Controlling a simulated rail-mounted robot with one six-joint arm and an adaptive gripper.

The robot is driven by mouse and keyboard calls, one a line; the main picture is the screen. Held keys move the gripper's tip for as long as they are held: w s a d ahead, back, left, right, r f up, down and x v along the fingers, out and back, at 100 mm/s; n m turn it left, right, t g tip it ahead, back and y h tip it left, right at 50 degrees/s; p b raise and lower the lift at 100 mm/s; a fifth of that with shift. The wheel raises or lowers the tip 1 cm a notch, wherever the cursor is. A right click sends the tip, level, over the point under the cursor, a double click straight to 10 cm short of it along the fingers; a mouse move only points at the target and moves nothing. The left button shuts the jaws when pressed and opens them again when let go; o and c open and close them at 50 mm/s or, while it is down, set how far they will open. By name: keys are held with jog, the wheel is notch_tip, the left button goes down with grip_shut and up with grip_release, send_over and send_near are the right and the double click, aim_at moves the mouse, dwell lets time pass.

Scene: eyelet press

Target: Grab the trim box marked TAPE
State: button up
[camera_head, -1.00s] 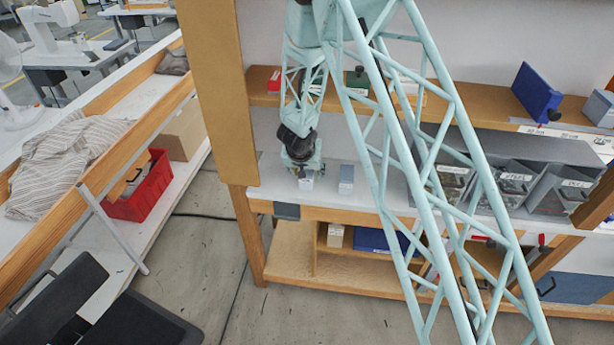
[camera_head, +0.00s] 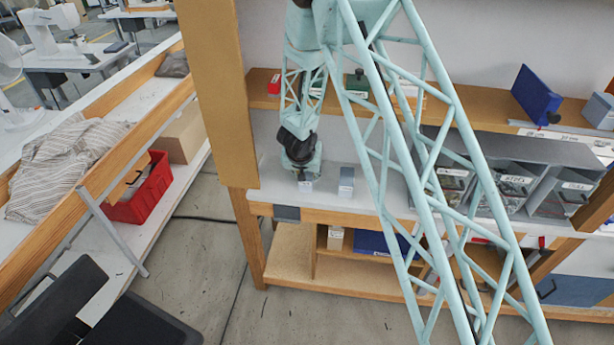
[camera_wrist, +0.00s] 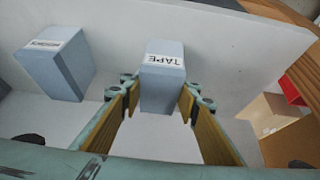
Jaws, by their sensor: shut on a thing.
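The trim box marked TAPE (camera_wrist: 162,82) is a pale blue-grey box with a white label, centred in the wrist view. My gripper (camera_wrist: 160,100) has its yellow-padded fingers on either side of the box and is shut on it. In the head view my gripper (camera_head: 304,176) is at the left part of the white worktop, with only a small part of the TAPE box (camera_head: 305,186) showing below it. From these views I cannot tell whether the box touches the worktop.
A second blue-grey box (camera_wrist: 58,62) with a label stands beside it; in the head view it is the box (camera_head: 346,182) to the right. A shelf (camera_head: 262,96) runs above the worktop (camera_head: 270,182). Grey labelled bins (camera_head: 510,185) stand farther right. A wooden post (camera_head: 215,90) is at the left.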

aim_at(308, 174)
jog(key=shift+r, duration=0.15)
jog(key=shift+r+p, duration=0.75)
jog(key=shift+r, duration=0.95)
jog(key=shift+s+d+f+b, duration=0.1)
jog(key=shift+s+d+b, duration=0.1)
jog(key=shift+s+b, duration=0.5)
jog(key=s+d+r+b, duration=0.1)
jog(key=s+d+b, duration=0.2)
jog(key=s, duration=1.1)
jog(key=shift+d+r, duration=0.2)
jog(key=shift+d, duration=0.25)
